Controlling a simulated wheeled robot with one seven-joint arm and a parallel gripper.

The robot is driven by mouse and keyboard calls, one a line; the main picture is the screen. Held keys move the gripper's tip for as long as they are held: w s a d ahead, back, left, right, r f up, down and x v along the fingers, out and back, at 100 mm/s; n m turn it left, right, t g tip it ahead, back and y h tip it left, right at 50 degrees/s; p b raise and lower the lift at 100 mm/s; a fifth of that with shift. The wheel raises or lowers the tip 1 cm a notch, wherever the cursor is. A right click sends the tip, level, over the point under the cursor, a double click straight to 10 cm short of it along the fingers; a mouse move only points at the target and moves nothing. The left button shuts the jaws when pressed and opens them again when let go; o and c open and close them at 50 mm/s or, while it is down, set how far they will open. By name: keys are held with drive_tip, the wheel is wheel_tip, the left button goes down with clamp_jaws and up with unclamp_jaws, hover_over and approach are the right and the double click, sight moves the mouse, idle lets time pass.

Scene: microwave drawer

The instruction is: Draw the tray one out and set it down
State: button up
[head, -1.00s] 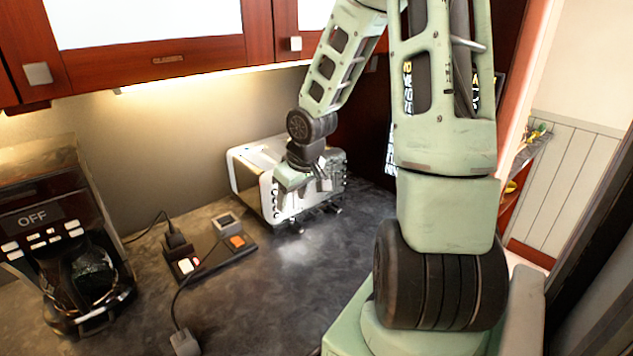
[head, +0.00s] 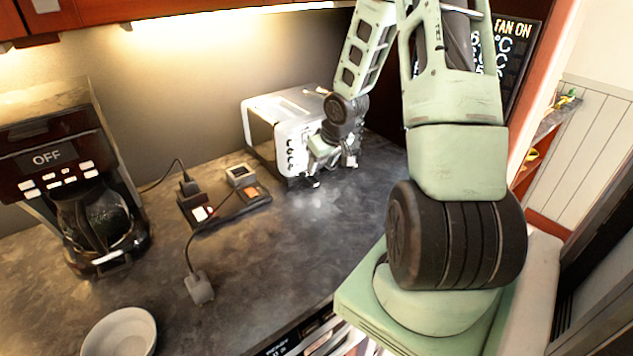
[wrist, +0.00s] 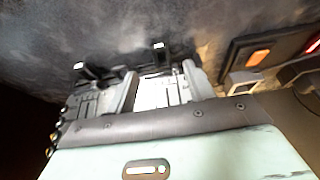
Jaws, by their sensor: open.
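A white and silver toaster-like appliance (head: 275,107) stands on the dark counter against the back wall. Its front, with a column of round knobs at the left, faces right and toward me. My gripper (head: 335,158) is right in front of that face and hides part of it. In the wrist view my gripper (wrist: 163,82) has its two fingers apart, with the appliance's pale front showing between them. Two dark levers with white tips (wrist: 86,69) stick out beyond the fingers. I cannot make out which part is tray one, nor whether the fingers touch anything.
A coffee maker (head: 75,190) marked OFF stands at the left. A power strip (head: 222,205) with corded plugs lies between it and the appliance. A loose plug (head: 199,287) and a white bowl (head: 120,332) are nearer. The middle of the counter (head: 290,250) is clear.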

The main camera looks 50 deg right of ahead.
sight(315, 181)
drive_tip(key=x, duration=0.7)
